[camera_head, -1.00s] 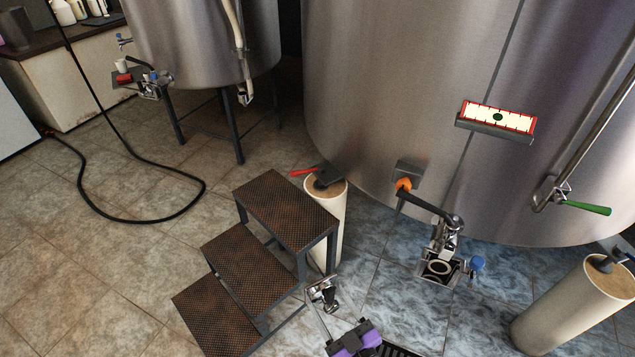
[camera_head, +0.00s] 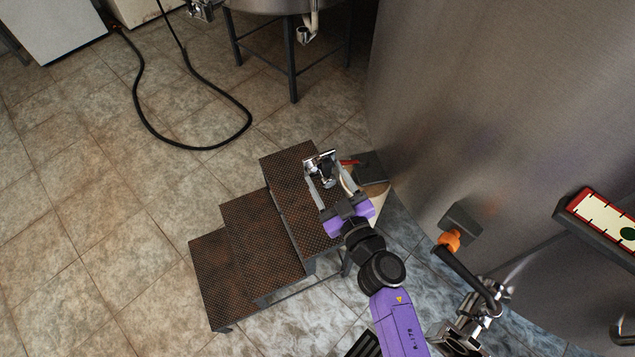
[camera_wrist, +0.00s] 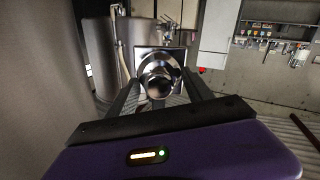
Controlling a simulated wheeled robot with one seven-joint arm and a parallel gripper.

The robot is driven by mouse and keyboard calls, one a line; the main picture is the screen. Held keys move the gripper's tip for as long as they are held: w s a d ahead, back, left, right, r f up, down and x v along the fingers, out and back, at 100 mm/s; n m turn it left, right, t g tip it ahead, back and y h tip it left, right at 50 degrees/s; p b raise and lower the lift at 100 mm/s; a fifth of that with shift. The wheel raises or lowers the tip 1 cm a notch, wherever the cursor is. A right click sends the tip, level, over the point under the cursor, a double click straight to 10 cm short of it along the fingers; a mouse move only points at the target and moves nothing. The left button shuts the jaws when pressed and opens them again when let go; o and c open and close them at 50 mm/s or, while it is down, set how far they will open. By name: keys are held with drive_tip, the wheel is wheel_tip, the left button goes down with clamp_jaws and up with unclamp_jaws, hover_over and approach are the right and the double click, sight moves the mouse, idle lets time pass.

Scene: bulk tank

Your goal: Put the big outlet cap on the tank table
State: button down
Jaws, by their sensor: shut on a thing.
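My gripper (camera_head: 322,178) is shut on a shiny metal piece, which I take to be the big outlet cap (camera_head: 319,166). The gripper holds it over the top of the steps in the head view. In the wrist view the cap (camera_wrist: 158,75) sits between the two fingers, with a square plate and a round dark opening facing me. The tank table cannot be made out in the current head view. Metal fittings (camera_head: 200,10) show cut off at the top edge.
Rusty metal steps (camera_head: 253,228) stand under my gripper. A pale cylinder (camera_head: 376,200) with a red handle is just right of it. The large tank (camera_head: 500,100) fills the right side. A black hose (camera_head: 140,105) loops over the open tiled floor at left.

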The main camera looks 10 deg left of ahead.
drive_tip(key=shift+w+a, duration=0.2)
drive_tip(key=shift+a, duration=0.15)
wheel_tip(320, 180, down, 19)
drive_tip(key=b, duration=1.6)
drive_tip(key=shift+f+b, duration=0.2)
drive_tip(key=shift+b, duration=0.2)
drive_tip(key=shift+f, duration=0.1)
drive_tip(key=shift+c, duration=2.1)
unclamp_jaws()
drive_tip(key=shift+f, duration=0.1)
drive_tip(key=shift+s+r, duration=0.15)
drive_tip(key=shift+r, duration=0.05)
drive_tip(key=p+v, duration=0.3)
drive_tip(key=v, duration=0.9)
drive_tip(key=shift+f, duration=0.1)
